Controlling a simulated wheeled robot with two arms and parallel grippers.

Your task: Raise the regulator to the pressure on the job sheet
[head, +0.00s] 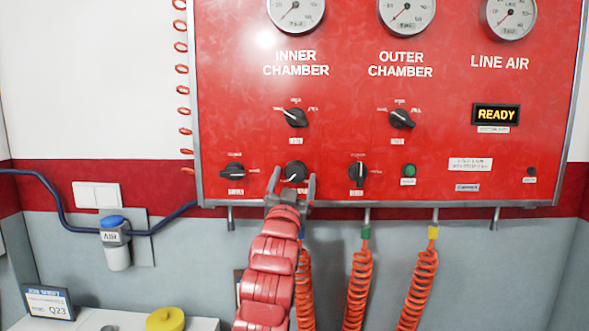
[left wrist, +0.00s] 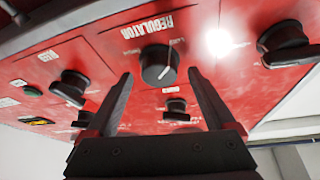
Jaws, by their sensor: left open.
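The regulator knob (head: 296,171) is a round black knob with a white mark, low on the red panel (head: 440,140). My left gripper (head: 293,181) is open, its two fingers pointing up at the panel on either side of the knob. In the left wrist view the regulator knob (left wrist: 158,66) shows between and beyond the open fingertips (left wrist: 160,76), with no clear contact. The line air gauge (head: 509,16) is at the top right, its needle near the low end. The job sheet (head: 48,303) stands at the lower left; its small print is too small to read. My right gripper is out of view.
The supply knob (head: 232,171) and bleed knob (head: 357,172) flank the regulator. The inner chamber selector (head: 295,117) is above it. A lit READY display (head: 496,114) is at the right. Orange coiled hoses (head: 358,290) hang below. A yellow object (head: 165,319) stands on the counter.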

